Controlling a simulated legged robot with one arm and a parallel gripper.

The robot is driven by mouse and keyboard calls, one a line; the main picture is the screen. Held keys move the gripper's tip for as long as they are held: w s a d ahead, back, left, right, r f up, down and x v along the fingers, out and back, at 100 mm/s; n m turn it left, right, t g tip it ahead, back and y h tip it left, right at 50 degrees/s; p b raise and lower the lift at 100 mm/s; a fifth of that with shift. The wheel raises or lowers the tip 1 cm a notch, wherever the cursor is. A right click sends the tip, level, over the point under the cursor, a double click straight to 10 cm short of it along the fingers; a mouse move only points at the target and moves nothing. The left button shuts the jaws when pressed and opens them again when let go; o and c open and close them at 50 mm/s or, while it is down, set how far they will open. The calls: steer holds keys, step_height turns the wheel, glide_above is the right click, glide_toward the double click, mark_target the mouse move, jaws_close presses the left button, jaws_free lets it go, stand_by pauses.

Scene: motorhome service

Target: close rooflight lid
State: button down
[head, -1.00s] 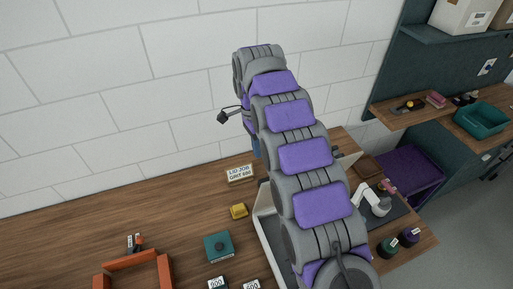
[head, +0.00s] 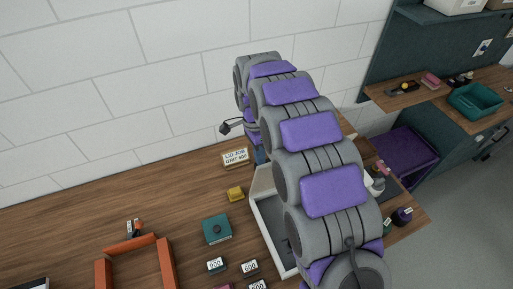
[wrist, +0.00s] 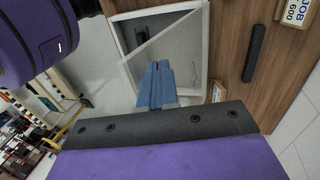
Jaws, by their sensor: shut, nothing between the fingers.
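The rooflight (head: 263,222) is a white-rimmed frame with a grey inside on the wooden bench, partly hidden by my arm in the head view. In the wrist view its white frame (wrist: 206,50) shows beyond my fingers. A thin pale edge (wrist: 165,38), seemingly the lid's rim, runs diagonally across it; the lid looks tilted, but how far open I cannot tell. My gripper (wrist: 157,70) has blue fingers together and empty, overlapping the frame in the picture. Whether they touch the lid is unclear. In the head view my arm mostly hides the gripper.
A label card (head: 235,157), a yellow block (head: 235,194), a teal box (head: 217,229) and an orange frame (head: 133,259) lie left of the rooflight. A white wall (head: 120,90) stands behind. A shelf with a teal tray (head: 476,101) is at right.

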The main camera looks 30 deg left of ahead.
steer(key=shift+s+d+f, duration=0.1)
steer(key=shift+s+d, duration=0.1)
stand_by(0.5)
